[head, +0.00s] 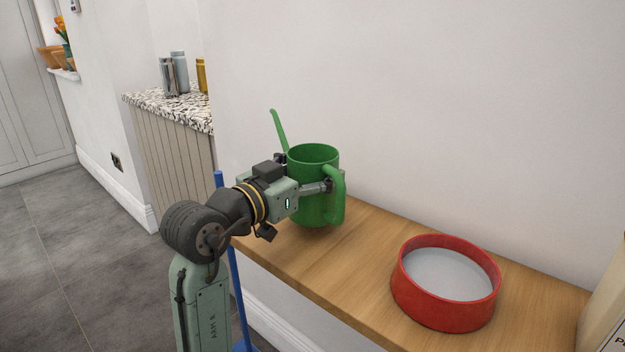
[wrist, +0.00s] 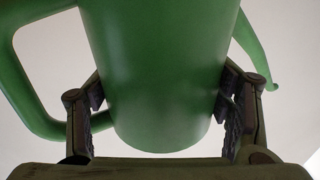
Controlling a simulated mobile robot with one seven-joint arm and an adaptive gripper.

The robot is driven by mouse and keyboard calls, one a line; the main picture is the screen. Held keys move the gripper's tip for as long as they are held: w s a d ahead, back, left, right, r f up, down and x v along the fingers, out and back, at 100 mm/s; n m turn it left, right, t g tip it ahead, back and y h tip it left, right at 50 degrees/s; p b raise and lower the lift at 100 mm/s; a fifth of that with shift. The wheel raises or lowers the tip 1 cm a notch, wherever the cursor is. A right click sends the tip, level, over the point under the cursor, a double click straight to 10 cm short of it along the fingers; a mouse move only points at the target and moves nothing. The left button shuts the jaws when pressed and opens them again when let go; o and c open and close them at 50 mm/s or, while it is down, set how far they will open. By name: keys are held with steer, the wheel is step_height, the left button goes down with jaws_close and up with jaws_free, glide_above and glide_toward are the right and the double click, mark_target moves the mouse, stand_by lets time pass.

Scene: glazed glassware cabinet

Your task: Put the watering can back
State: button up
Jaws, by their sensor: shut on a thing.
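The green watering can (head: 317,205) is upright at the left end of the wooden shelf (head: 352,260) in the head view. Its spout points up to the left and its handle is on the right. My gripper (head: 308,186) has its fingers on either side of the can's body and is shut on it. In the wrist view the can (wrist: 160,75) fills the middle between the two fingers (wrist: 162,115). Its handle shows at left and its spout at right. Whether the can's base touches the shelf I cannot tell.
A red bowl (head: 445,312) with a pale grey inside stands on the shelf to the right of the can. A pale box (head: 606,315) is at the right edge. A speckled counter (head: 172,106) with canisters is behind at left. The wall is close behind the shelf.

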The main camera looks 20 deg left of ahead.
steer(key=shift+f, duration=1.15)
steer(key=shift+f, duration=0.15)
steer(key=o, duration=1.9)
